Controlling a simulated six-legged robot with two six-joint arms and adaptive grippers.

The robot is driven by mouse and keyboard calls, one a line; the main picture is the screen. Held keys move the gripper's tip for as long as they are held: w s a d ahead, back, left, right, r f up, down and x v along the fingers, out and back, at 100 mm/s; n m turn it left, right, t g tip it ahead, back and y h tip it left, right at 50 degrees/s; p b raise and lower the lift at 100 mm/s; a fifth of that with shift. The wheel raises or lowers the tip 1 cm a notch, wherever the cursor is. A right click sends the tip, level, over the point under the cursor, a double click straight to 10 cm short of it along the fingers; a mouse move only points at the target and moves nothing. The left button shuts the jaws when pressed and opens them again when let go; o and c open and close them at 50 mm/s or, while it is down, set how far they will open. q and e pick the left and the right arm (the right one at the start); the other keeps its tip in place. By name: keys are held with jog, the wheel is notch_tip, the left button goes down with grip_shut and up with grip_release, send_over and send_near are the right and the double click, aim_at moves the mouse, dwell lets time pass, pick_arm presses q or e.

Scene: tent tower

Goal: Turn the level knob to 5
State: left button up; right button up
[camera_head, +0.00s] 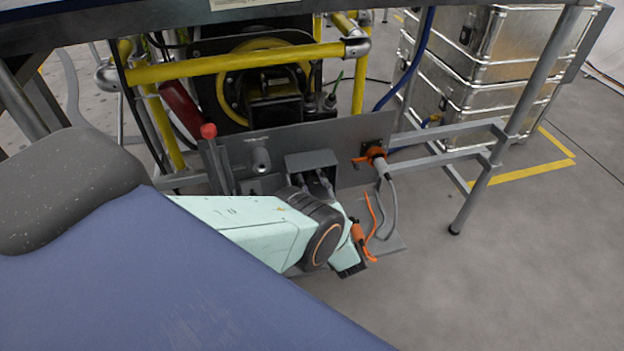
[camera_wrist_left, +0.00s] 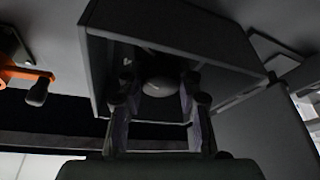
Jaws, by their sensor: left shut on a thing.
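The level knob (camera_wrist_left: 160,87) is a dark round knob under a grey box-shaped hood (camera_wrist_left: 215,45) in the left wrist view. My left gripper (camera_wrist_left: 157,97) has its two fingers on either side of the knob, shut on it. In the head view the hood (camera_head: 310,156) is on a grey panel, and my left gripper (camera_head: 313,181) reaches up into it from below. The knob is hidden there, and its number marks are not readable in either view. My right gripper is not in view.
Yellow pipes (camera_head: 230,62) run behind. Metal cases (camera_head: 480,85) are stacked at right. Floor at lower right is clear.

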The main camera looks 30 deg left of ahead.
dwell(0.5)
pick_arm(q)
jog(key=o, duration=1.2)
jog(key=shift+c, duration=0.2)
jog(key=s+d+f, duration=0.1)
jog(key=s+d, duration=0.6)
jog(key=d, duration=0.5)
jog(key=shift+s+d, duration=0.3)
jog(key=shift+s, duration=0.1)
jog(key=shift+f, duration=0.1)
